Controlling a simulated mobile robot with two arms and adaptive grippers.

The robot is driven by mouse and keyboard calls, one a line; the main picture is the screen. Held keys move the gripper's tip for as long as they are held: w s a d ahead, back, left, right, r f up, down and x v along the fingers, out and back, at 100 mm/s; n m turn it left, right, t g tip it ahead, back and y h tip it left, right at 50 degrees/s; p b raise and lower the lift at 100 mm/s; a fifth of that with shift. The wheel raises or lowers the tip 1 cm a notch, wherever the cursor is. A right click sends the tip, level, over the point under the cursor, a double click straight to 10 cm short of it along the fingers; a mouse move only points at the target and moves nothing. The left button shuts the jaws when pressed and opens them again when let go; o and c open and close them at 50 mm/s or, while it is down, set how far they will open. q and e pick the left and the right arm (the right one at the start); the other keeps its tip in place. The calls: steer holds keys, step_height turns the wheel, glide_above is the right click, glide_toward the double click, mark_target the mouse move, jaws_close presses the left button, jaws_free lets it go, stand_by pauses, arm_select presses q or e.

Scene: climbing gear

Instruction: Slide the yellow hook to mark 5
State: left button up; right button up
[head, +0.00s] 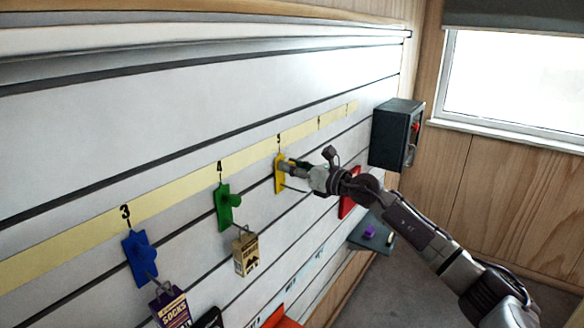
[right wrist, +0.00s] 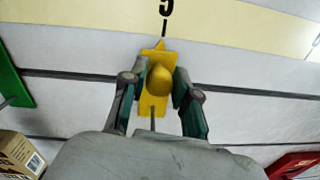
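The yellow hook (head: 279,174) hangs on a dark rail of the white wall panel, under the printed 5 on the yellow strip. In the right wrist view the yellow hook (right wrist: 154,105) has its pointed top just below the tick of mark 5 (right wrist: 165,12), nearly in line with it, perhaps slightly left. My right gripper (head: 290,167) is at the hook. Its fingers (right wrist: 161,84) lie on both sides of the round yellow knob and look closed against it. The hook's lower prong shows below the knob and looks empty. My left gripper is not in view.
A green hook (head: 223,207) with a tan box (head: 246,254) hangs at mark 4. A blue hook (head: 139,257) with a purple box (head: 172,308) hangs at mark 3. A red object (head: 349,206) and a dark wall box (head: 394,135) are to the right.

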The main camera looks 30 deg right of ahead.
steer(key=shift+o, duration=1.4)
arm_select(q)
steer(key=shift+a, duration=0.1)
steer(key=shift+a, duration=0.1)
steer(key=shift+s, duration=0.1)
arm_select(e)
steer(key=v, duration=1.2)
